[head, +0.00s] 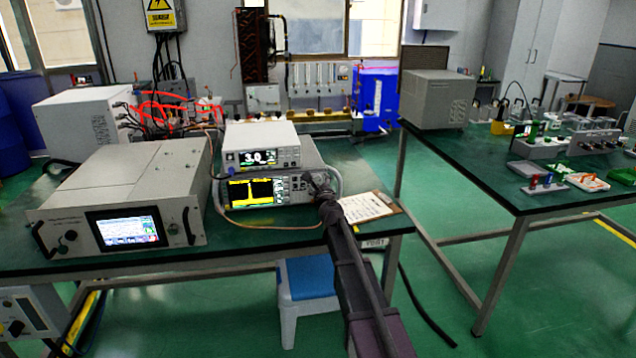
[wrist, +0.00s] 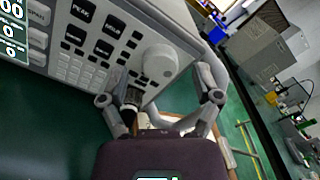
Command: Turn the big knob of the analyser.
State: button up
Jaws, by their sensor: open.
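The analyser (head: 258,192) is the lower instrument of a stack on the green bench, with a yellow trace on its screen. In the wrist view its tilted front panel (wrist: 68,48) shows several buttons. The big knob (wrist: 158,62) is pale, round and near the panel's right end. My gripper (wrist: 159,98) is open and empty, with one finger on each side of the knob's line and the knob just beyond the tips. I cannot tell whether a finger touches the panel. In the head view my gripper (head: 318,184) hides the knob.
A dark connector (wrist: 130,95) with a cable sticks out of the panel close to my left finger. A grey handle (wrist: 218,72) is beside the right finger. A white meter (head: 262,145) sits on the analyser. A clipboard (head: 368,206) lies to the right, a big generator box (head: 125,190) to the left.

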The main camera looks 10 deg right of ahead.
jog(key=shift+w, duration=0.45)
grip_shut()
jog(key=shift+n, duration=0.4)
jog(key=n, duration=0.3)
jog(key=shift+n, duration=2)
